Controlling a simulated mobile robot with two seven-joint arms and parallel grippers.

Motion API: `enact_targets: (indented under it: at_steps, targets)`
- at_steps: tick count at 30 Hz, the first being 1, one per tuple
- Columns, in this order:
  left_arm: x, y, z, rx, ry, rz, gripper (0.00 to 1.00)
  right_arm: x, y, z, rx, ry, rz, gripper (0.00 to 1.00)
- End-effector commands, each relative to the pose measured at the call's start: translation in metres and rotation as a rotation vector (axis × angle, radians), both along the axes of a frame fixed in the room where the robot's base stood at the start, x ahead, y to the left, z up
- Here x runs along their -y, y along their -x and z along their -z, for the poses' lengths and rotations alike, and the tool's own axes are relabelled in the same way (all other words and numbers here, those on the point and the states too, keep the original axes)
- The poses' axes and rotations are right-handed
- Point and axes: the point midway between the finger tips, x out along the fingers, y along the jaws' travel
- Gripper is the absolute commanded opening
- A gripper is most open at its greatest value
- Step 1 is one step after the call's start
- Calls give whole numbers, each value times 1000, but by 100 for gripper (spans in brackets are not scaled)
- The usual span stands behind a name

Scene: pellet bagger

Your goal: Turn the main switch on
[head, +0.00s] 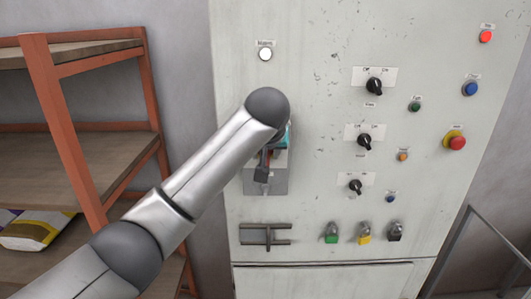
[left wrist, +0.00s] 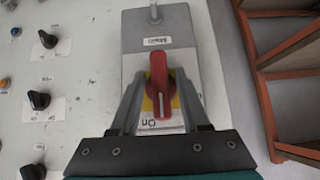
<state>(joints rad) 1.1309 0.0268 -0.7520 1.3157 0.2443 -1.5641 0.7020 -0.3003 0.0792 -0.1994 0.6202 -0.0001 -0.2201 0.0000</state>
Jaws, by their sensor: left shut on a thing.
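The main switch is a red rotary handle (left wrist: 160,88) on a yellow plate, mounted on a grey panel plate. In the left wrist view the handle stands upright in the picture, with an upside-down "On" label below it. My left gripper (left wrist: 161,98) is shut on the handle, one finger on each side. My right gripper is in neither view.
The white cabinet carries black selector knobs (head: 374,86), a white lamp (head: 265,54), a red emergency button (head: 457,143) and several padlocks (head: 364,236) low down. A bracket handle (head: 265,235) sits below the switch. An orange shelf (head: 75,140) stands at left.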

Motion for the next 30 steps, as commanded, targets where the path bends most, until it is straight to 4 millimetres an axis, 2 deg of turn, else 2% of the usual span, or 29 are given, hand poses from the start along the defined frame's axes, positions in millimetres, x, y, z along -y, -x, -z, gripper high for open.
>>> enact_targets:
  at_steps: [2,3,5,17,23,30]
  targets:
    - [-1,0,-1,3,-1,-1,0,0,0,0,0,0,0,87]
    - [0,-1,-1,3,-1,-1,48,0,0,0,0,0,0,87]
    - [0,0,-1,3,-1,-1,55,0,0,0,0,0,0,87]
    - [0,5,-6,4,1,1,55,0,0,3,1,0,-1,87]
    - [2,27,-27,7,4,4,55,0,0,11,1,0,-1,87]
    - [2,66,-66,8,3,3,55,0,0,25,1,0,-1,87]
